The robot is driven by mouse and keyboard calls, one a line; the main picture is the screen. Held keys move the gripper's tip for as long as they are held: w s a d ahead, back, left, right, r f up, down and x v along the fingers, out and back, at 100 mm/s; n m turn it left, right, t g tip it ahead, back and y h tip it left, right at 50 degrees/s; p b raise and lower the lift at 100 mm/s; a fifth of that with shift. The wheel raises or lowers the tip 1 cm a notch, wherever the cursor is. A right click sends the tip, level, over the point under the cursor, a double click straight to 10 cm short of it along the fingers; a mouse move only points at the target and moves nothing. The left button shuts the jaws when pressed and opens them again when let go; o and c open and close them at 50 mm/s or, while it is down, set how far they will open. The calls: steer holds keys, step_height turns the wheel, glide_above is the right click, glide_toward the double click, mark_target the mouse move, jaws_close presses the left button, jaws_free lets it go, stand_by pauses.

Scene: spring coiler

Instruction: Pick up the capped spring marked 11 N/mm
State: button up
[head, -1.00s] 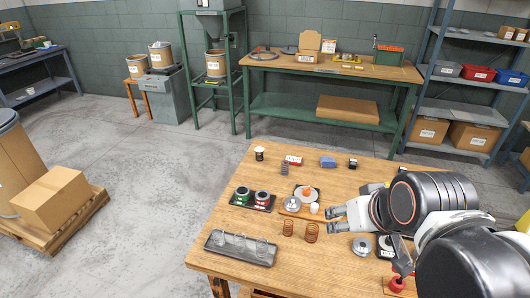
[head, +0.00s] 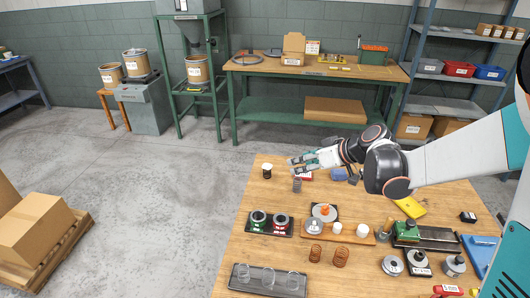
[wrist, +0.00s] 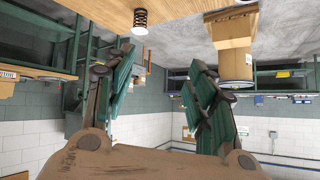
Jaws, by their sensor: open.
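My gripper (head: 294,165) is open and empty above the back left of the wooden table. In the wrist view its two green fingers (wrist: 163,62) stand wide apart. A dark grey coil spring (head: 297,185) stands upright on the table just below the fingers in the head view. In the wrist view, which is upside down, a dark coil (wrist: 140,20) with a pale end stands near the table edge. Two copper springs (head: 315,253) (head: 341,257) stand nearer the front. No 11 N/mm mark can be read, so I cannot tell which spring bears it.
Red and blue items (head: 339,174) lie partly behind my arm. Table is clear at front left of the spring.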

steer(key=w+f+n+y, duration=0.1)
steer(key=w+f, duration=0.1)
steer(key=w+f+n+y, duration=0.1)
steer(key=w+f, duration=0.2)
steer(key=w+f+n+t+y, duration=0.1)
steer(key=w+f, duration=0.1)
steer(key=f, duration=0.1)
steer(key=shift+w+d+f+p, duration=0.2)
steer(key=shift+w+d+p, duration=0.05)
steer(key=shift+d+p, duration=0.1)
steer(key=shift+w+a+f, duration=0.1)
steer(key=shift+w+f, duration=0.1)
steer(key=shift+f, duration=0.25)
steer(key=b, duration=0.2)
glide_toward(267, 167)
steer(key=x, duration=0.3)
steer(key=shift+w+a+f, duration=0.2)
steer(key=b+x, duration=0.2)
steer(key=x, duration=0.3)
steer(key=shift+d, duration=0.1)
steer(key=shift+c, duration=0.2)
steer(key=c, duration=1)
